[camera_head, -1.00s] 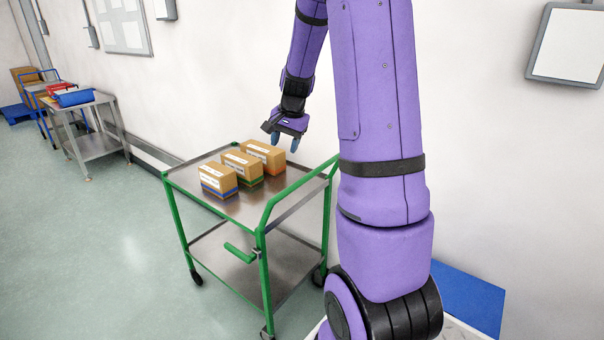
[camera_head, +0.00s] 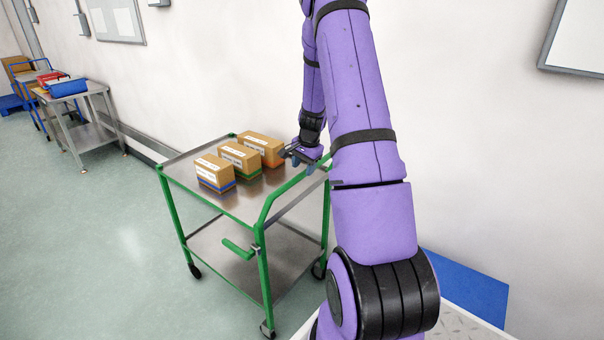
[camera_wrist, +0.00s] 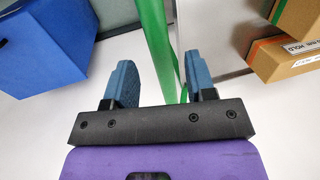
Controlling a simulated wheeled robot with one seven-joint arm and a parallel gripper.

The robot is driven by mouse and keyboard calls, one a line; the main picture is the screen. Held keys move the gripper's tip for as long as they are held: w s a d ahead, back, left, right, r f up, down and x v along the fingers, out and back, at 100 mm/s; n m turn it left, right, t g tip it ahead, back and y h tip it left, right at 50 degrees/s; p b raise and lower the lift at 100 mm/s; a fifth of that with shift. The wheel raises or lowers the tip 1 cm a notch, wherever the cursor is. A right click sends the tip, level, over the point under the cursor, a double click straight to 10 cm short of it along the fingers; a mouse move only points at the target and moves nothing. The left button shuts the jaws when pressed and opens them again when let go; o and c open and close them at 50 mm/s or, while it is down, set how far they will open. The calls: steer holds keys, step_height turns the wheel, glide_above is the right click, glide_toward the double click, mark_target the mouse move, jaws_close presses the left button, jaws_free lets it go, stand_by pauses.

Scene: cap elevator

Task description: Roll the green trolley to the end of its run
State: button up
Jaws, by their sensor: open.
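The green trolley (camera_head: 264,275) stands on casters beside the wall. It has two grey metal shelves, a raised green handle rail (camera_head: 290,187) at its right end and a small green lever (camera_head: 238,249) on the near side. My gripper (camera_head: 303,160) is low at the far part of that rail, just right of the boxes. In the wrist view my gripper (camera_wrist: 161,82) is open, and a green bar (camera_wrist: 154,45) runs between its two blue fingers. I cannot tell whether the fingers touch the bar. My arm hides the far end of the rail.
Several cardboard boxes (camera_head: 214,173) stand on the trolley's top shelf. A blue block (camera_head: 465,287) lies behind my arm at right. A grey table (camera_head: 92,137) with trays stands at far left. The floor (camera_head: 100,240) left of the trolley is clear.

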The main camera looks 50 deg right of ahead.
mark_target(302, 173)
steer(key=shift+w+f, duration=0.15)
steer(key=shift+f, duration=0.65)
steer(key=shift+w+f, duration=0.15)
steer(key=shift+f, duration=0.6)
jaws_close()
